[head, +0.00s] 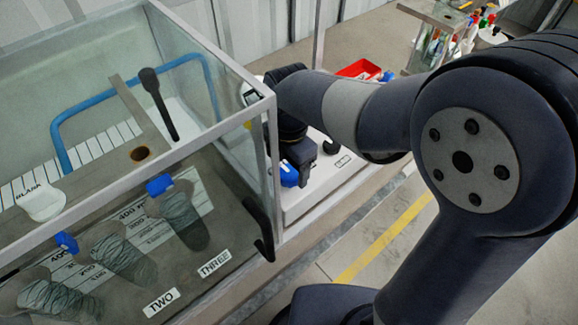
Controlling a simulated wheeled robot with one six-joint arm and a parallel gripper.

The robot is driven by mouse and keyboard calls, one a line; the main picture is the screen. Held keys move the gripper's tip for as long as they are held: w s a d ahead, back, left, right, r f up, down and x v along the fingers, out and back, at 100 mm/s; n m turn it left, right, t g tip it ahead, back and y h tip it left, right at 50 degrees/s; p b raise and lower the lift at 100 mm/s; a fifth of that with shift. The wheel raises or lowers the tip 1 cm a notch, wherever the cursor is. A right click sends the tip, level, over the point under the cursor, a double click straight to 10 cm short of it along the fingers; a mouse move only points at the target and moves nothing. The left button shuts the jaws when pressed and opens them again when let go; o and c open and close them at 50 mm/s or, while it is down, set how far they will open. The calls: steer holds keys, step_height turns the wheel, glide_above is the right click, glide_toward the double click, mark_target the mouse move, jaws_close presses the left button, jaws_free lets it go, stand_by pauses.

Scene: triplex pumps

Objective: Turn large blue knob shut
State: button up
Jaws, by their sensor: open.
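A blue knob (289,174) shows at the white base unit right of the glass tank, partly hidden behind my gripper. My gripper (301,172) is open and points down right beside this knob. I cannot tell whether its fingers are around the knob or touching it. Two other blue knobs are at the tank, one near the label THREE (159,185) and one further left (66,242). The knob's full size and turn position are hidden.
The glass tank (268,140) with its metal frame stands close on the left of my gripper. A black handle (262,232) hangs at its corner. A red tray (360,68) and a stand with bottles (440,45) are behind. Floor with a yellow line (385,238) is clear.

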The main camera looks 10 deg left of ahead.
mark_target(289, 172)
step_height(289, 172, up, 10)
steer(key=shift+f, duration=0.15)
stand_by(0.3)
step_height(289, 172, down, 11)
steer(key=shift+r, duration=0.15)
stand_by(0.4)
stand_by(0.4)
